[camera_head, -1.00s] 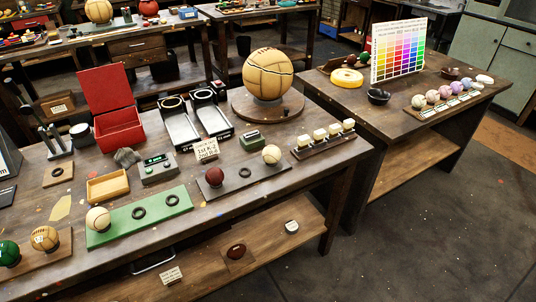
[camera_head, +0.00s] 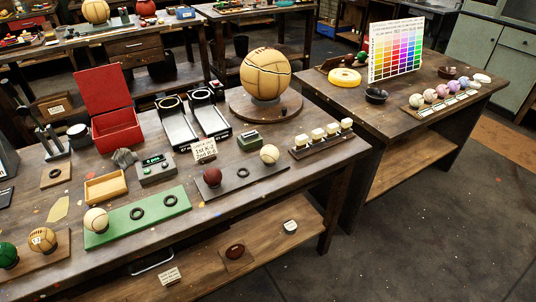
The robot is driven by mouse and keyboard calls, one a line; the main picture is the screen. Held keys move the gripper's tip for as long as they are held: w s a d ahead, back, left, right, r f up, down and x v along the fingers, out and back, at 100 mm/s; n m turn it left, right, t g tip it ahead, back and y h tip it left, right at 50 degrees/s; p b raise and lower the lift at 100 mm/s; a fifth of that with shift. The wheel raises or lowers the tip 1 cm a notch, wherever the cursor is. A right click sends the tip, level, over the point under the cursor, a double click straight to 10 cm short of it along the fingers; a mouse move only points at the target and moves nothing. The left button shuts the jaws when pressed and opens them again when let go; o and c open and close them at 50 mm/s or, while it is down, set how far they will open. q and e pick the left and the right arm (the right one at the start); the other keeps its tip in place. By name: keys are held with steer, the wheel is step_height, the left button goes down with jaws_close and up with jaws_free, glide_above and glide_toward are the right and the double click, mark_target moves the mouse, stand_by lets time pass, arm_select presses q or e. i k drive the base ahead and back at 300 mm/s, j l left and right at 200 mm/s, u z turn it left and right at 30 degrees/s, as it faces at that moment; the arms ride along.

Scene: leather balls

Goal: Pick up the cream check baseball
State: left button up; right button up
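A cream ball (camera_head: 96,219) sits at the left end of a green board (camera_head: 140,222) with dark rings. Another cream ball (camera_head: 269,154) sits at the right of a dark board (camera_head: 222,184), with a dark red ball (camera_head: 212,175) at its left. A tan ball with dark markings (camera_head: 42,239) sits on a wooden board (camera_head: 36,262) beside a green ball (camera_head: 8,254). A check pattern is too small to make out on any of them. Neither of my grippers is in view.
The balls stand near the front of a dark wooden table (camera_head: 290,181). Behind them are a red open box (camera_head: 114,128), a small grey device (camera_head: 156,169), and a large tan ball (camera_head: 266,74) on a round stand. The floor at the right is clear.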

mark_target(269, 153)
steer(key=i+l+u, duration=0.1)
steer(key=l, duration=0.3)
steer(key=i+l, duration=0.2)
steer(key=l, duration=0.25)
steer(key=i+l+u, duration=0.15)
steer(key=l, duration=0.3)
steer(key=i+l+u, duration=0.1)
steer(key=l, duration=0.3)
